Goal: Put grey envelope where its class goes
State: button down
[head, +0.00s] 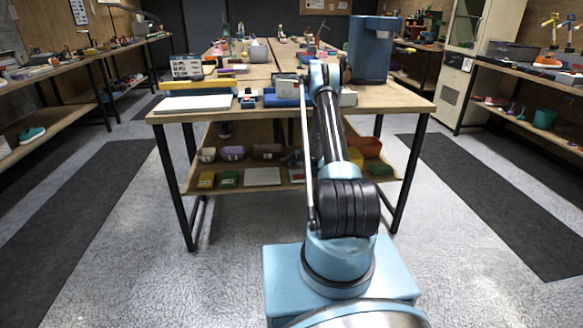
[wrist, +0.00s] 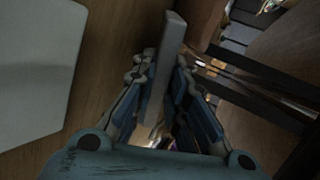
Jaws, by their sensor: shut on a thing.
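My gripper (wrist: 166,92) is shut on the grey envelope (wrist: 172,38), a thin, flat grey piece seen nearly edge-on in the wrist view. It sticks out past the fingertips, and its lower part is between the fingers. In the head view my arm reaches up to the workbench, and I cannot clearly make out the gripper or the envelope there. Which place belongs to the envelope's class cannot be told from these frames.
The workbench (head: 390,100) carries a blue machine (head: 371,50) and a white board (head: 195,103). Its lower shelf holds several bowls and trays, including a green tray (head: 228,179). In the wrist view, a pale panel (wrist: 35,70) lies left, with dark bars (wrist: 262,85) right.

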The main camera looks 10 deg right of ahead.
jog(key=shift+f, duration=0.35)
jog(key=c, duration=1.8)
grip_release()
jog(key=shift+o, duration=0.2)
